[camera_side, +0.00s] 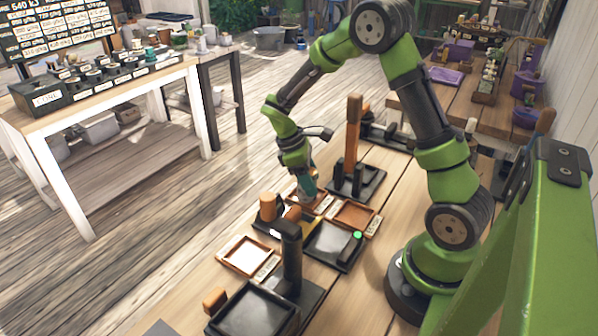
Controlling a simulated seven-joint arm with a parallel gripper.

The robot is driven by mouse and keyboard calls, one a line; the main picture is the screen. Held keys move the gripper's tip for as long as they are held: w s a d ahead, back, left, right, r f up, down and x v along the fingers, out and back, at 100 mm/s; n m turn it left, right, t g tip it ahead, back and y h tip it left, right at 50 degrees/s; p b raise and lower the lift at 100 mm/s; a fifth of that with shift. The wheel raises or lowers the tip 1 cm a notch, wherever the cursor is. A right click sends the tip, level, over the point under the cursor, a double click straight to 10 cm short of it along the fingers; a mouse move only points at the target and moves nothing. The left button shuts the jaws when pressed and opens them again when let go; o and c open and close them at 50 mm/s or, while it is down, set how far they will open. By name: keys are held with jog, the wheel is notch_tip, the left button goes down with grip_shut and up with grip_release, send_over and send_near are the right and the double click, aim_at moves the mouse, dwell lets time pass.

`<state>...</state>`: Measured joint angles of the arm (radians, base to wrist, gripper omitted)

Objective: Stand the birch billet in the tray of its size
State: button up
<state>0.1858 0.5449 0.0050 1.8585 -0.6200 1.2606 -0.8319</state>
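My gripper (304,186) points down over a small brown wooden tray (317,208) near the middle of the bench. A teal part shows at its tip; the fingers are too small to tell open from shut. A second brown tray (355,215) lies just right of it, and a tray with a pale floor (246,256) lies to the front left. Each has a small label strip on its edge. A short orange-brown wooden piece (268,205) stands left of my gripper, and another (215,299) is at the front left. I cannot tell which piece is birch.
A tall wooden post (353,130) stands in a black holder behind my gripper. A black post (292,255) rises in front. A black tray (325,240) with a green light lies between them, and another black tray (250,312) is at the front.

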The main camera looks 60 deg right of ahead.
jog(key=o, duration=0.4)
jog(key=shift+o, duration=0.2)
jog(key=v, duration=1.2)
jog(key=s+a+r+m+t+y, duration=0.2)
jog(key=s+a+r+m+t, duration=0.2)
jog(key=s+a+t, duration=0.1)
jog(key=s+a+r+m+t+y, duration=0.2)
jog(key=s+a+r+m+t, duration=0.3)
jog(key=s, duration=0.4)
jog(key=shift+s+a+m+t, duration=0.3)
jog(key=shift+a+t, duration=0.3)
jog(key=shift+a, duration=0.5)
jog(key=shift+w+r, duration=0.1)
jog(key=shift+r, duration=0.05)
